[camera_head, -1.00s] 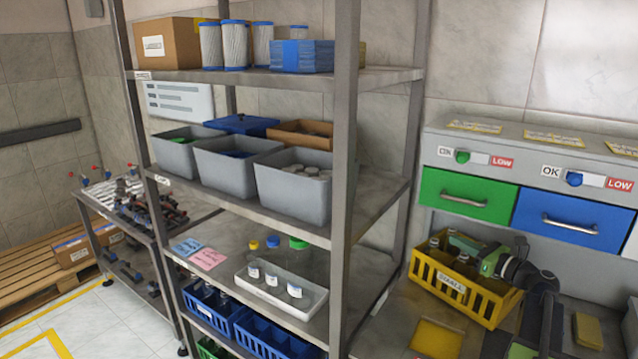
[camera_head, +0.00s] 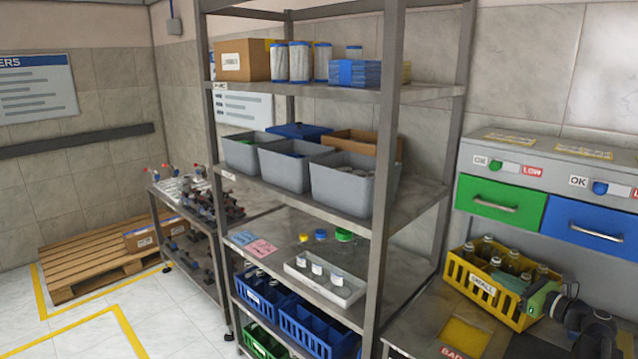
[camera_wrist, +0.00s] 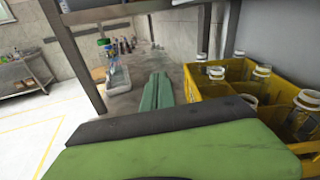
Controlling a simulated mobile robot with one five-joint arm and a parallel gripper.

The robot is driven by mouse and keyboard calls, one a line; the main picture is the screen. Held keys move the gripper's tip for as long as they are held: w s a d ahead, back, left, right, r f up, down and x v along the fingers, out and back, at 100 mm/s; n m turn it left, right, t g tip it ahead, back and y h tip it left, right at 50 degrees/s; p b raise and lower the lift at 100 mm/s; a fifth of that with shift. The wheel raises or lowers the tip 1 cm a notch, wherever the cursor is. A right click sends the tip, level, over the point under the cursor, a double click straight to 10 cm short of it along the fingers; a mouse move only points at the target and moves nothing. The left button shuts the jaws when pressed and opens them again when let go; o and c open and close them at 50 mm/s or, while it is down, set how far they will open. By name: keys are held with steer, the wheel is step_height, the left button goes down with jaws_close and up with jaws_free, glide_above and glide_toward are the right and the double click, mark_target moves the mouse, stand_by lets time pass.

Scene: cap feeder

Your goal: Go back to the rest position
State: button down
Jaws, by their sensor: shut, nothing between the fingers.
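My gripper (camera_head: 540,299) is at the lower right of the head view, in front of the right end of the yellow crate (camera_head: 463,274). In the wrist view its two green fingers (camera_wrist: 157,91) lie side by side, shut with nothing between them. The crate (camera_wrist: 272,150) stands just to the right of the fingers there and holds several open-necked bottles. Whether the gripper touches the crate cannot be told.
A tall metal shelf (camera_head: 383,170) with grey bins stands to the left. A white tray (camera_head: 325,283) of small bottles sits on its lower shelf. A yellow pad (camera_head: 467,337) lies in front.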

steer(key=s+a+f+n+g, duration=0.1)
steer(key=a+f+n+g, duration=0.2)
steer(key=a, duration=0.5)
steer(key=s+a+f+n+g, duration=0.1)
steer(key=a+f+n+g, duration=0.2)
steer(key=a+f+n, duration=0.2)
steer(key=s+a+f+n+g+p, duration=0.1)
steer(key=a+f+n+g, duration=0.2)
steer(key=a, duration=0.8)
steer(key=shift+a+f+n, duration=0.1)
steer(key=shift+f+n, duration=0.5)
steer(key=shift+n, duration=0.6)
steer(key=s+a+f+n+g+h, duration=0.5)
steer(key=s+a+n, duration=0.5)
steer(key=n, duration=0.5)
step_height(320, 180, down, 2)
steer(key=s+h+p, duration=0.1)
steer(key=s+h, duration=0.1)
steer(key=h, duration=0.1)
steer(key=shift+f+n+g, duration=0.2)
steer(key=shift+n+g, duration=0.2)
steer(key=shift+s, duration=0.1)
